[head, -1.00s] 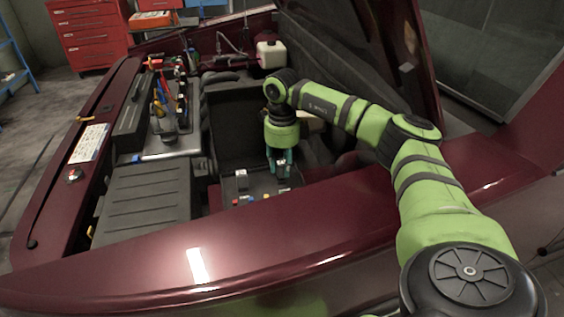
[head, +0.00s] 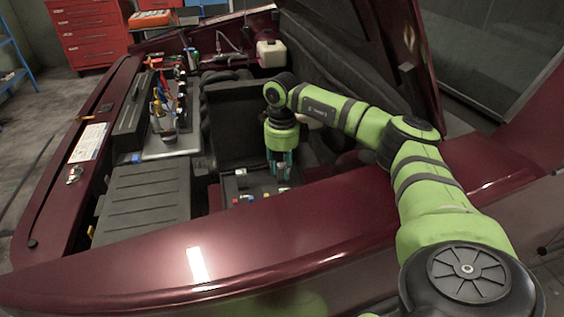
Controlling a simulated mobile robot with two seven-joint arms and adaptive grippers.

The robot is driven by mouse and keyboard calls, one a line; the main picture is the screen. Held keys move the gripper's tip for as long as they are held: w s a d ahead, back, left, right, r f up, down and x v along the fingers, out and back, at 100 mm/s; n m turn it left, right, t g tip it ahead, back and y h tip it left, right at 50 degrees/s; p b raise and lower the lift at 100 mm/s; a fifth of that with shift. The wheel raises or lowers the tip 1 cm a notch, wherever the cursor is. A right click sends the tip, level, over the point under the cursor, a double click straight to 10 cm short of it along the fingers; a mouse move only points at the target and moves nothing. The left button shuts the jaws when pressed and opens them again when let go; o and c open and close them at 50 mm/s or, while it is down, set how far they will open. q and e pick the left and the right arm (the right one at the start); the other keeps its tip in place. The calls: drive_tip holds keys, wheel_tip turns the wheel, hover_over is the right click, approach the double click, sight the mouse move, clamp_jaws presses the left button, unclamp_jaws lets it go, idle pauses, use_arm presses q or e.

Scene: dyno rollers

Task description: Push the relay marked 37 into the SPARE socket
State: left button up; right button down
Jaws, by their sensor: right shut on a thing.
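My right gripper (head: 281,172) points straight down over the fuse and relay box (head: 258,186) in the engine bay. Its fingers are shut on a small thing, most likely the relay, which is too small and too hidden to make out. I cannot read a 37 or the SPARE mark from here. A small grey block (head: 241,175) stands in the box just left of the gripper, with small coloured fuses (head: 240,201) in front of it. Whether the held thing touches a socket cannot be told. My left gripper is not in view.
The maroon front body edge (head: 240,245) runs along the near side. A dark ribbed cover (head: 145,200) lies left of the box. A tray with tools (head: 172,148) sits behind it. The raised maroon panel (head: 408,60) stands at the right, close to my right arm.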

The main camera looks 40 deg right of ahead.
drive_tip(key=c, duration=0.8)
unclamp_jaws()
drive_tip(key=shift+c, duration=0.2)
